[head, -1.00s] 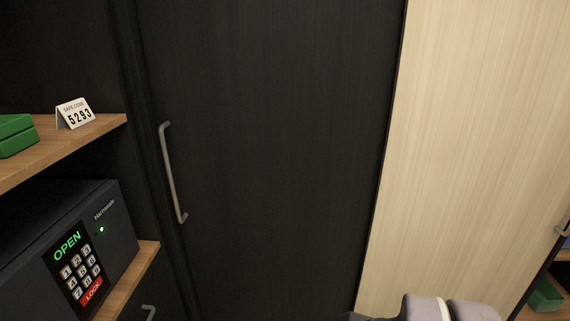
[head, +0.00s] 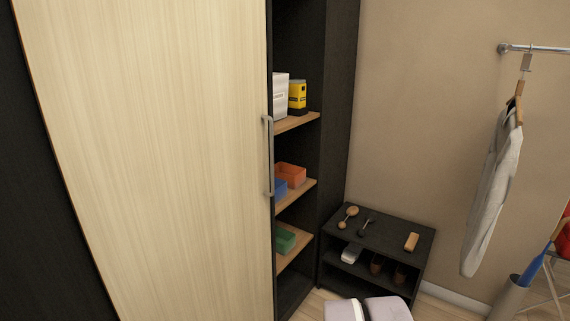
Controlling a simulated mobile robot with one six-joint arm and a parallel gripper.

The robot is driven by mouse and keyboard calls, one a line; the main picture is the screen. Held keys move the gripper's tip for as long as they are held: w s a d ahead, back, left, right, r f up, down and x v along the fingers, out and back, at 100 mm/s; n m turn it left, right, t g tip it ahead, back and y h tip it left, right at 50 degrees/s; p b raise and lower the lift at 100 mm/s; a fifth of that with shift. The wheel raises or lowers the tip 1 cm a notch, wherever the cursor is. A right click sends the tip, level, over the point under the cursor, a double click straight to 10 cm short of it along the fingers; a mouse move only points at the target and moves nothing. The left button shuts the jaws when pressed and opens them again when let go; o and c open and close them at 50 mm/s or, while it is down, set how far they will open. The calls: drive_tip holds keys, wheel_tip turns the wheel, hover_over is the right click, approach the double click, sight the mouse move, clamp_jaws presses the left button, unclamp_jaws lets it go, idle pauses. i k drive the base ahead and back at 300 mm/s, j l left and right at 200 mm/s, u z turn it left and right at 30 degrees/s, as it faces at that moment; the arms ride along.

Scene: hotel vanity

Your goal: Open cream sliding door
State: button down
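The cream sliding door (head: 160,150) fills the left half of the head view. Its grey vertical bar handle (head: 269,156) is on its right edge. To the right of that edge, an open strip of the cabinet shows wooden shelves (head: 298,190). My arm (head: 368,309) shows as rounded grey-white links at the bottom edge, right of the door. My gripper is outside the picture.
Boxes and bins (head: 291,175) sit on the exposed shelves. A low black shoe rack (head: 378,245) with brushes stands right of the cabinet. A grey garment (head: 494,195) hangs from a wall rail (head: 540,48). A little floor shows in front of the rack.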

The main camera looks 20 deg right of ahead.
sight(154, 113)
drive_tip(key=i+l+z, duration=0.1)
drive_tip(key=i+l, duration=0.3)
drive_tip(key=i, duration=0.15)
drive_tip(key=i+l+z, duration=0.1)
drive_tip(key=i+l, duration=0.3)
drive_tip(key=i, duration=0.1)
